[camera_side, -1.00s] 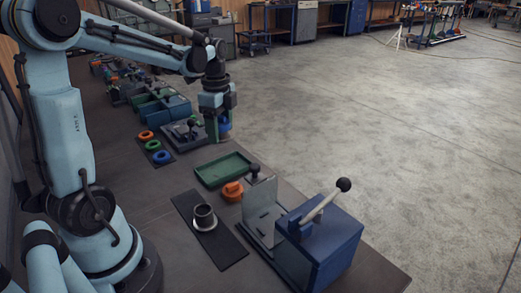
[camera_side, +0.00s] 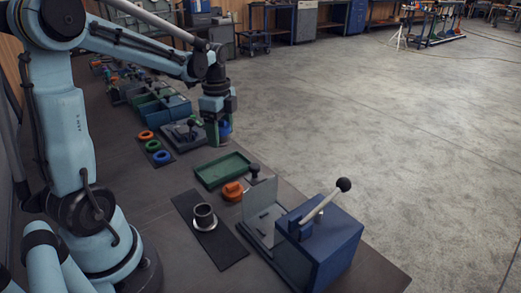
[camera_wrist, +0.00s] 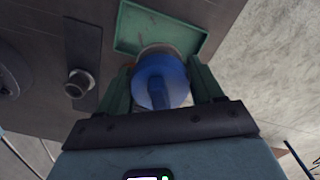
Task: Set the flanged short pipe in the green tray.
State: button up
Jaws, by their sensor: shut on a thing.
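A short pipe with a dark body and a pale flange (camera_side: 204,222) stands on a black mat on the bench. It also shows at the left of the wrist view (camera_wrist: 78,83). The shallow green tray (camera_side: 203,181) lies empty, behind and right of the mat in the side view; its rim shows at the top of the wrist view (camera_wrist: 121,30). My gripper (camera_side: 217,137) is above the bench, behind the tray. Its green fingers are shut on a round blue part (camera_wrist: 158,80), which hides some of the tray in the wrist view.
An orange part (camera_side: 233,191) lies between the tray and a grey fixture (camera_side: 265,205). A blue box with a black-knobbed lever (camera_side: 330,245) stands at the front right. Orange, green and blue rings (camera_side: 154,146) lie left of my gripper, and blue bins (camera_side: 165,108) stand behind.

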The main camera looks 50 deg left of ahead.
jog(key=shift+f, duration=4.55)
dwell(0.6)
jog(key=o, duration=1.2)
jog(key=shift+o, duration=0.5)
jog(key=shift+r, duration=3.55)
